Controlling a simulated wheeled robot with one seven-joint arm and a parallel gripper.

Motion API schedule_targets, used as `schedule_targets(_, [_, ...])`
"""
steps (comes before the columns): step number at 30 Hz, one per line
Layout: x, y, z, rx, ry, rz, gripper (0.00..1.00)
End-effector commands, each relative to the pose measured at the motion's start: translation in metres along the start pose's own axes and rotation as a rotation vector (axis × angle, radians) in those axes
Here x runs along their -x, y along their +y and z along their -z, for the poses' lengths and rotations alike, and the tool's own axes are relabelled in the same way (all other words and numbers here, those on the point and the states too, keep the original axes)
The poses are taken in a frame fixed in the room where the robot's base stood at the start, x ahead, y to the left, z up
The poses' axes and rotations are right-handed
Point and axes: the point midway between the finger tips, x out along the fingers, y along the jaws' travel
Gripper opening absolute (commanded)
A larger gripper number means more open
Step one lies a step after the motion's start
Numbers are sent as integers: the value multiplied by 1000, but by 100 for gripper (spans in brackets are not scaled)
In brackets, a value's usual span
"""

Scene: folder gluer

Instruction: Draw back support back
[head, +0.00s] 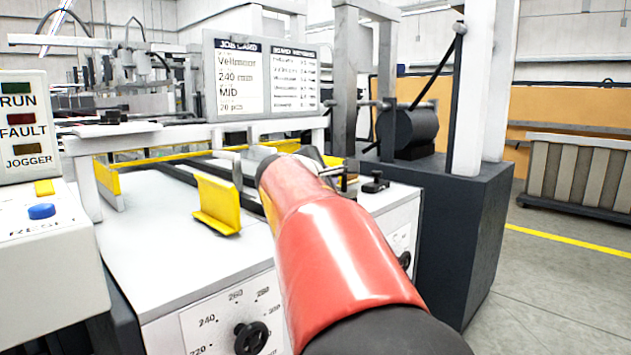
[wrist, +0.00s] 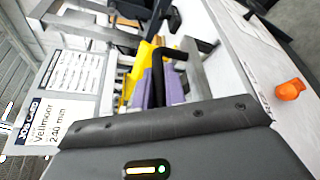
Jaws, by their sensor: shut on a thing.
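My red arm reaches over the white machine bed in the head view, and its end hides most of my gripper. In the wrist view my gripper (wrist: 164,84) is shut at a dark bar among yellow plates. I take the yellow part there to be the back support (wrist: 146,55); a bit of yellow also shows just beyond my wrist in the head view (head: 289,146). The exact grip contact is hard to make out. A separate yellow angled plate (head: 219,204) stands on the bed left of my arm.
A control box (head: 40,215) with a blue button stands at left. A dial knob (head: 251,338) is on the front panel. A dark cabinet with posts (head: 465,215) stands right. An orange knob (wrist: 290,90) shows in the wrist view.

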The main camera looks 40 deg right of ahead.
Motion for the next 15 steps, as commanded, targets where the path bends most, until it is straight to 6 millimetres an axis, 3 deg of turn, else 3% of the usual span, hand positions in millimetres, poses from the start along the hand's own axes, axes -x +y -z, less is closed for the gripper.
schedule_targets(8, [0, -5, -2, 3, -5, 11, 0])
schedule_targets(9, [0, -5, -3, 3, -6, 11, 16])
schedule_targets(13, [0, -4, -3, 3, -5, 10, 34])
schedule_targets(15, [0, -4, -2, 3, -5, 9, 34])
